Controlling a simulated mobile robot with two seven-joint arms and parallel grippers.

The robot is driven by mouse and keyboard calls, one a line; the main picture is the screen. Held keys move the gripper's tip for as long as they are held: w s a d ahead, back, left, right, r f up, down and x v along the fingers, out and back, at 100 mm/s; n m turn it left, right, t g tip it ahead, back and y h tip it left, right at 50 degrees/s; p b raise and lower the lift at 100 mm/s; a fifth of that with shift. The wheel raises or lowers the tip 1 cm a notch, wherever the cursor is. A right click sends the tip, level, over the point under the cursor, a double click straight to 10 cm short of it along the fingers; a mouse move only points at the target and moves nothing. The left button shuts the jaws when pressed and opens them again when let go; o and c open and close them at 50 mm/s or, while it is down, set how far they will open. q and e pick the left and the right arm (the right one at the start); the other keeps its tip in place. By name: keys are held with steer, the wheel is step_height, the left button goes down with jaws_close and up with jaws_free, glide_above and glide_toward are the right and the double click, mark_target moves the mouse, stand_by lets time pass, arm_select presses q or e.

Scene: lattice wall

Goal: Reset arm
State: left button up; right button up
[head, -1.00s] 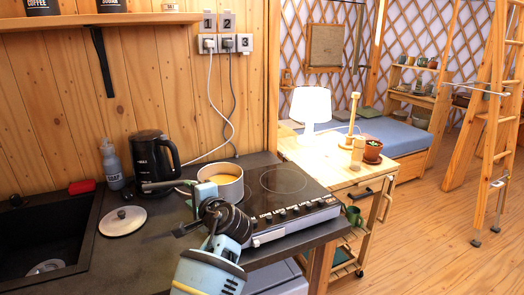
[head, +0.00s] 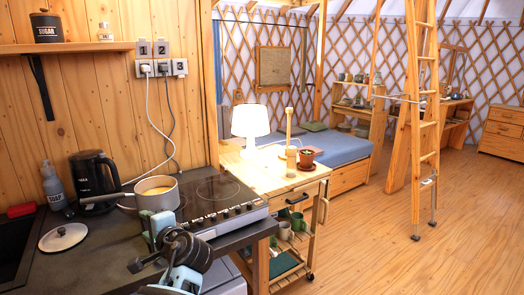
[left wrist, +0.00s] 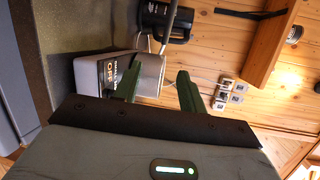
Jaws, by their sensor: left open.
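My left gripper (head: 150,228) is low in the head view, in front of the pot and near the counter's front edge. In the left wrist view its two dark green fingers (left wrist: 160,74) stand apart with nothing held between them. The silver pot (head: 160,199) with yellowish contents sits at the left of the black cooktop (head: 228,188). In the head view the gripper overlaps the pot's lower edge; I cannot tell the exact gap. My right gripper is in neither view.
A pot lid (head: 63,237), a black kettle (head: 92,178) and a soap bottle (head: 54,190) stand on the dark counter, left of the pot. A wooden cart (head: 262,172) with a lit lamp (head: 250,122) is beyond the cooktop. Open floor (head: 370,235) lies right, with a ladder (head: 424,130).

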arm_select(q)
steer(key=s+d+f+h, duration=0.1)
steer(key=s+f+h, duration=0.3)
steer(key=f, duration=0.5)
steer(key=s+d+f+h, duration=0.1)
steer(key=s+f, duration=0.5)
steer(key=f, duration=0.3)
steer(key=s+d+f+h, duration=0.25)
steer(key=s+f, duration=0.25)
steer(key=f, duration=0.5)
steer(key=s+d+f+n+h, duration=0.1)
steer(key=s+f+n+h, duration=0.1)
steer(key=s, duration=0.8)
steer(key=s+d+f+n+g+h, duration=0.1)
steer(key=s+f+n+h, duration=0.1)
steer(key=s, duration=0.8)
steer(key=s+d+f+n+h, duration=0.1)
steer(key=s+f+n+h, duration=0.1)
steer(key=s, duration=0.8)
step_height(320, 180, down, 2)
steer(key=shift+d+f+n+g+p, duration=0.15)
steer(key=shift+d+n+g+p, duration=0.2)
steer(key=shift+n, duration=0.45)
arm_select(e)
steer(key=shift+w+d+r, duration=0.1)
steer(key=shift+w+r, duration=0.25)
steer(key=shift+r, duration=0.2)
